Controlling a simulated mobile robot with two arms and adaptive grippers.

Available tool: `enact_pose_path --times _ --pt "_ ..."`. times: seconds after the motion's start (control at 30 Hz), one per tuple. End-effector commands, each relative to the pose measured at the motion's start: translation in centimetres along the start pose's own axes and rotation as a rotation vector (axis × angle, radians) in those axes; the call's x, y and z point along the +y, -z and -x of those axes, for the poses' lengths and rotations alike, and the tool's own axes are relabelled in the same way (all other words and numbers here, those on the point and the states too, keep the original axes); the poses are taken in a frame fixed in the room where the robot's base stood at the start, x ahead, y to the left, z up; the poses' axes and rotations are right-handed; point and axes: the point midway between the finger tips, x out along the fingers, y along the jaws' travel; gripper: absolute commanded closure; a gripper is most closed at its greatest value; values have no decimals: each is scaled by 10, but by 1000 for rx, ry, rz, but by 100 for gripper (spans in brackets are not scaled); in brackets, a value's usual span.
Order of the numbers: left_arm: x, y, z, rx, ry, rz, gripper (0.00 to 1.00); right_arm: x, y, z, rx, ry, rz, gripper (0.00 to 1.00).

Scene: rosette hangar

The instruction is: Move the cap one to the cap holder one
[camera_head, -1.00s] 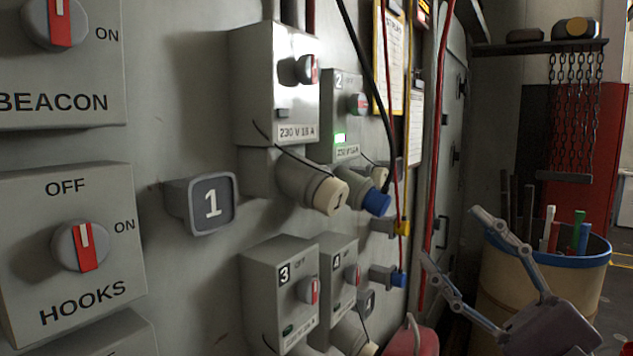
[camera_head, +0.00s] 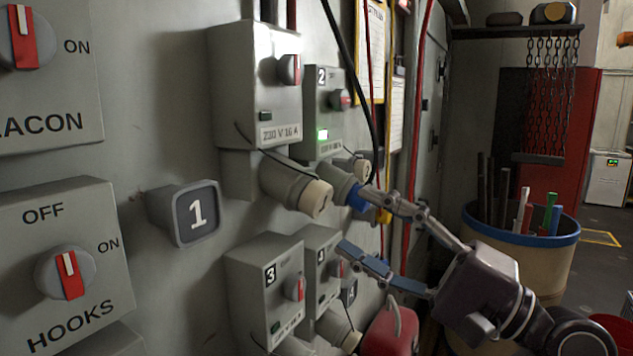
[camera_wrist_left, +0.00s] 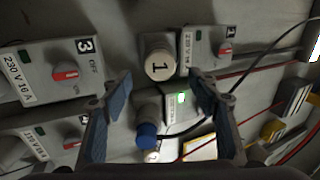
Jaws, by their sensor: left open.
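Cap one (camera_head: 317,198) is a cream round cap marked 1, seated on the slanted socket under the upper grey switch box. It also shows in the wrist view (camera_wrist_left: 160,66), just ahead of the fingertips and between them. Cap holder one (camera_head: 195,214) is a dark grey block marked 1 on the wall, left of the cap; its face looks bare. My left gripper (camera_head: 354,221) is open and empty, to the right of the cap, with its fingers pointing toward it and apart from it. My right gripper is out of view.
A blue plug (camera_head: 356,197) sits just right of the cap, near the upper finger. Switch boxes 3 (camera_head: 262,285) and 4 (camera_head: 322,265) are below. A thin black cord runs by the cap. A blue-rimmed bin (camera_head: 545,238) stands at the right.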

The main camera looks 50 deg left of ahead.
Motion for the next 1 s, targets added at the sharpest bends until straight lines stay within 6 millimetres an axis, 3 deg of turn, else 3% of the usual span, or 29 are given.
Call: enact_pose_path --times 0.03,0.13,0.2,0.4,0.6,1.0 --pt "-6 0 -10 -2 1 -3 45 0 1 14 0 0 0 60" --pt "-6 0 -23 -2 2 -3 45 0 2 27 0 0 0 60" --pt "4 0 -28 -2 0 2 45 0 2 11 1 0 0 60" --pt "2 0 -49 -2 0 1 45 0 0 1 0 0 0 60" --pt "0 0 -59 0 1 0 45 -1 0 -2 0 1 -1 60" --pt "0 0 -60 0 1 -1 45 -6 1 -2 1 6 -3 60"
